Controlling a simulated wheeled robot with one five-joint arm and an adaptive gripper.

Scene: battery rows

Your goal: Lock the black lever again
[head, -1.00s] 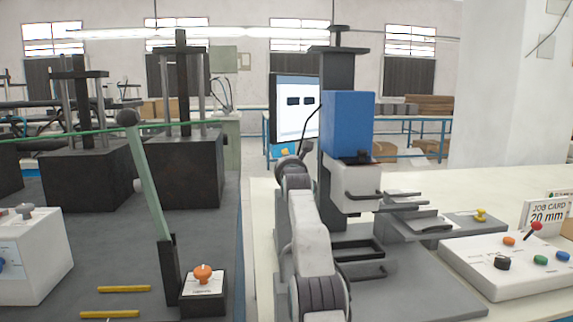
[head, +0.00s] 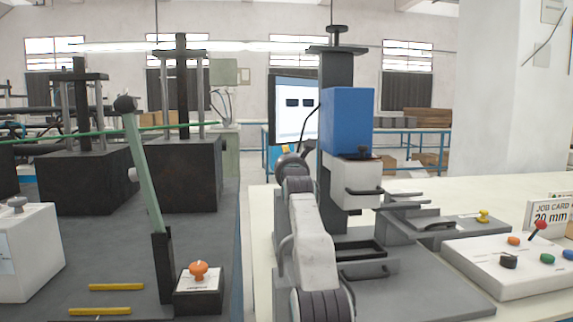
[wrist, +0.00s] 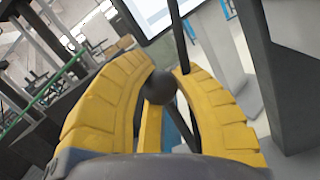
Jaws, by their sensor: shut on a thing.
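In the wrist view, the yellow fingers of my gripper (wrist: 163,88) close around the round black knob (wrist: 160,86) of the black lever. My arm stands in front of the press, and my fingers and the held knob are hidden there.
The blue-headed press (head: 347,115) stands just right of my arm. A green lever (head: 143,175) with a dark knob rises at the left, beside an orange-knobbed box (head: 200,302). A white control box (head: 520,275) with coloured knobs is at the right. A monitor (head: 297,105) stands behind.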

